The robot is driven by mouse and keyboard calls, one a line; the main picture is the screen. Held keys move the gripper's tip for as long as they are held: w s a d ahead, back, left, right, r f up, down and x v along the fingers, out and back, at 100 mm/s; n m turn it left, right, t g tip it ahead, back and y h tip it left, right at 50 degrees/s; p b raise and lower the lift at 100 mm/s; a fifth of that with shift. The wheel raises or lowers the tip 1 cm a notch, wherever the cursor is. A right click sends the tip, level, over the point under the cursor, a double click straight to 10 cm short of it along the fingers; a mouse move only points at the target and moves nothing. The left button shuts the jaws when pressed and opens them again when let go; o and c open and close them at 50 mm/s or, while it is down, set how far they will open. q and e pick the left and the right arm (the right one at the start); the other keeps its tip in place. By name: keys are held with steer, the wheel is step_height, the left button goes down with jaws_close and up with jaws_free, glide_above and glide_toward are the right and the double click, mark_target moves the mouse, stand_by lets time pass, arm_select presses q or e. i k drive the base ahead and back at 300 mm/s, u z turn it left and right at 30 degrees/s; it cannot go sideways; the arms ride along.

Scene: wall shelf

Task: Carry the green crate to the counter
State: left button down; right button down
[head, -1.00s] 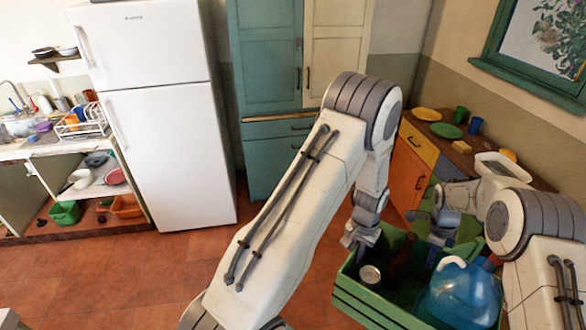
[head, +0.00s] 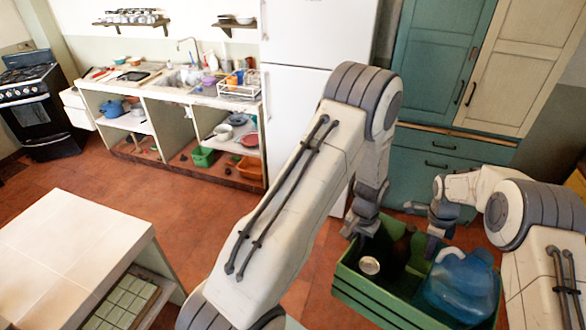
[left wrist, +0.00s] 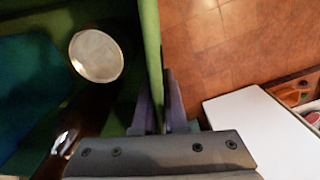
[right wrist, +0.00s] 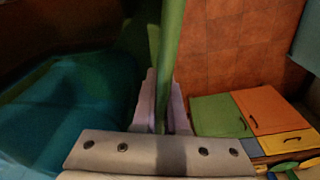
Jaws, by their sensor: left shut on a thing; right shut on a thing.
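The green crate (head: 372,303) is held up in front of me at the lower right of the head view. Inside it are a blue jug (head: 456,288), a can with a pale round top (head: 369,265) and a dark brown bottle (head: 402,248). My left gripper (left wrist: 160,118) is shut on the crate's rim (left wrist: 151,50). My right gripper (right wrist: 162,112) is shut on another part of the rim (right wrist: 170,45). A long counter (head: 170,90) with a sink stands at the back left.
A white-tiled block (head: 75,245) with a lower shelf stands near at the lower left. A black stove (head: 38,105) is far left; a white fridge (head: 305,95) and teal cupboard (head: 440,80) stand behind. Red floor (head: 190,205) between is clear.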

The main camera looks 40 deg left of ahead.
mark_target(76, 258)
steer(key=u, duration=1.35)
steer(key=i, duration=1.55)
steer(key=u, duration=2.25)
